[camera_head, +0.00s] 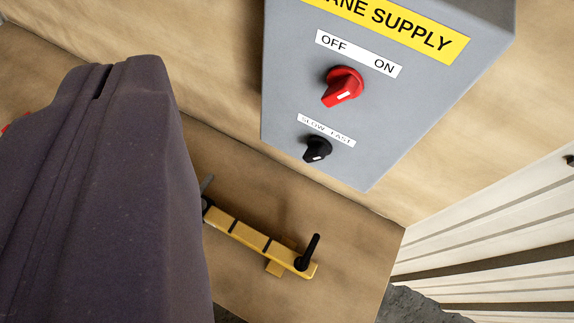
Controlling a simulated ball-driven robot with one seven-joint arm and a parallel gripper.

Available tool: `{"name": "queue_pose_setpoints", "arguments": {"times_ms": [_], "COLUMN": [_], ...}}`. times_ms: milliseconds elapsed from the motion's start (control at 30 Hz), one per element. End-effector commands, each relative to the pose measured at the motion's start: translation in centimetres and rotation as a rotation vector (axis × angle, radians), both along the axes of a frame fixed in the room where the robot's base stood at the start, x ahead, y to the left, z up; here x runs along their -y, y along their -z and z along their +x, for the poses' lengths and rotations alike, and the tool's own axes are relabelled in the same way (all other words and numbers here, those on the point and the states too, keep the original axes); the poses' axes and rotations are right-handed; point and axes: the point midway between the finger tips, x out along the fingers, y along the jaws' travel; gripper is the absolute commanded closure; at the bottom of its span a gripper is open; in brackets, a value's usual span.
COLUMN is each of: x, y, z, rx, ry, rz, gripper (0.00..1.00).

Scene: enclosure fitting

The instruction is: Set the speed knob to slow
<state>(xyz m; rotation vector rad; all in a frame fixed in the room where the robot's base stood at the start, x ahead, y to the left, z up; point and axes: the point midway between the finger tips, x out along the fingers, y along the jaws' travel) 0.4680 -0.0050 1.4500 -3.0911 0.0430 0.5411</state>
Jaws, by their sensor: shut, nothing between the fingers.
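The speed knob (317,149) is black with a small white mark. It sits low on the front of a grey control box, under a white label (326,130) reading SLOW on the left and FAST on the right. Its ridge slants from upper right to lower left, but I cannot tell which label it points at. My gripper (108,75) is a large dark purple-grey shape at the left, close to the camera. Its parts are together, with only a narrow slit at the top. It is left of the box and apart from the knob in the picture.
The grey box (290,80) carries a yellow sign (400,25) and a red OFF/ON knob (343,86) above the black one. Below is a yellow bar (245,233) with black upright handles on a wooden surface (340,270). White slatted panels (500,240) stand at right.

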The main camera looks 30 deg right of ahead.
Motion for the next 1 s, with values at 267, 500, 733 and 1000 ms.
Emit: {"name": "queue_pose_setpoints", "arguments": {"times_ms": [267,500,733,1000], "x": [0.9,0.6,-0.7,-1.0], "y": [12.7,21.5,24.0,24.6], "z": [12.0,15.4,15.8,15.9], "rx": [-0.595,-0.850,-0.815,-0.796], "ry": [0.265,0.660,0.879,0.915], "rz": [-0.157,-0.527,-0.777,-0.817], "gripper": [1.00,1.00,1.00,1.00]}}
